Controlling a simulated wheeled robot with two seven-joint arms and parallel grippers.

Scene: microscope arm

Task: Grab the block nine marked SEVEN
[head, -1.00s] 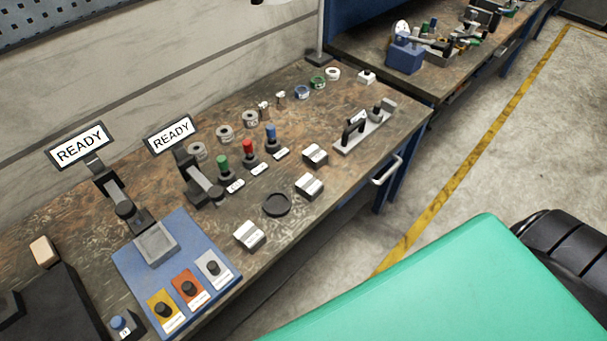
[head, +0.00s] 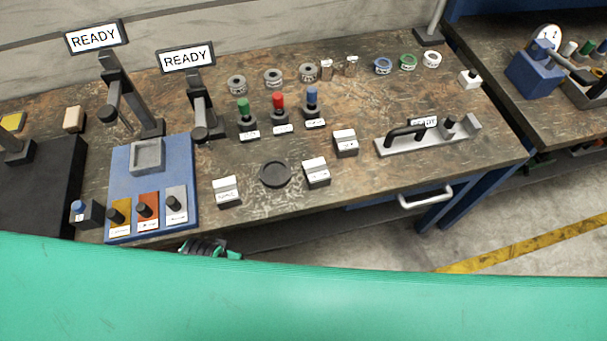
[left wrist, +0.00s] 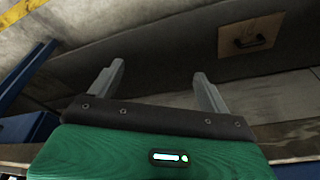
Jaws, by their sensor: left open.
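Three small blocks with white labelled faces stand on the workbench in the head view: a left one (head: 227,191), a middle one (head: 316,172) and a right one (head: 345,142). Their lettering is too small to read, so I cannot tell which is marked SEVEN. My left gripper (left wrist: 158,85) is open and empty in the left wrist view, its two fingers apart, with no block between them. In the head view a small black and green part of mine shows below the bench's front edge, mostly hidden. My right gripper is not in view.
A drawer handle (head: 425,196) sticks out in front.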

